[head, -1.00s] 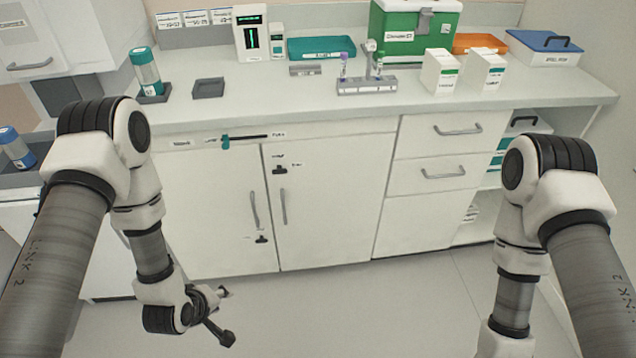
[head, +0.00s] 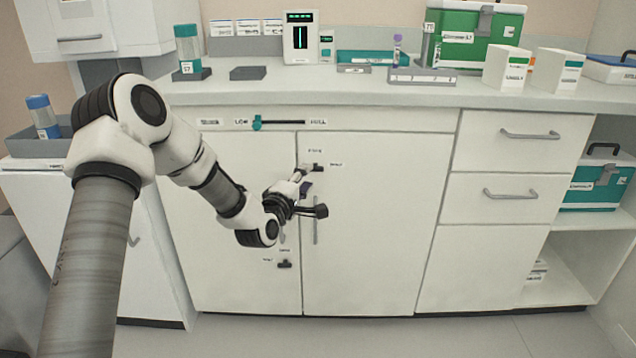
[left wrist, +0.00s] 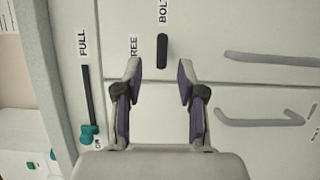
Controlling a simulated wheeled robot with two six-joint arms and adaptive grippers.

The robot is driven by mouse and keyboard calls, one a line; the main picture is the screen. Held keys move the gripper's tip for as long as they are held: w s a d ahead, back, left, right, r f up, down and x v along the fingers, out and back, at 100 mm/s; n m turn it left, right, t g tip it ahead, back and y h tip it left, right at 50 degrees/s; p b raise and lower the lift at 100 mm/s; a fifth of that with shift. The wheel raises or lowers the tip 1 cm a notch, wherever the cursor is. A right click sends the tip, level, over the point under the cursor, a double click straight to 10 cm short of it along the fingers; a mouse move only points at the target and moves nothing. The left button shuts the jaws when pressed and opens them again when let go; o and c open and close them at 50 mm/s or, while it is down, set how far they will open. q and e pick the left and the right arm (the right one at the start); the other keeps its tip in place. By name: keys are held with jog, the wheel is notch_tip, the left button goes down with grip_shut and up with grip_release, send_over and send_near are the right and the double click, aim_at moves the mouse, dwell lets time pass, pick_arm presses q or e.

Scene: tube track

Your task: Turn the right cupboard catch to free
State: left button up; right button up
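The right cupboard catch (head: 317,167) is a small black bar on the right cupboard door (head: 375,220), near its upper left corner. In the left wrist view the catch (left wrist: 162,51) lies in line with the BOLT label (left wrist: 163,12); the FREE label (left wrist: 134,46), partly covered by a finger, is off to its side. My left gripper (head: 313,190) is open and empty in front of the doors. In the left wrist view its fingertips (left wrist: 159,68) are spread, with the catch just beyond the gap between them. My right gripper is out of view.
A teal slider (head: 257,123) on a LOW to FULL track sits above the doors. A door handle (head: 315,228) hangs just below my left gripper. A second black catch (head: 284,264) is low on the left door. Drawers (head: 520,155) are at the right.

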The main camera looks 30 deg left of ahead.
aim_at(314, 170)
pick_arm(q)
jog(key=w, duration=0.3)
jog(key=w+b, duration=0.1)
jog(key=shift+w+a+f, duration=0.2)
jog(key=shift+w+a, duration=0.1)
jog(key=shift+a, duration=0.1)
jog(key=shift+w+r, duration=0.1)
jog(key=shift+w, duration=0.15)
grip_shut()
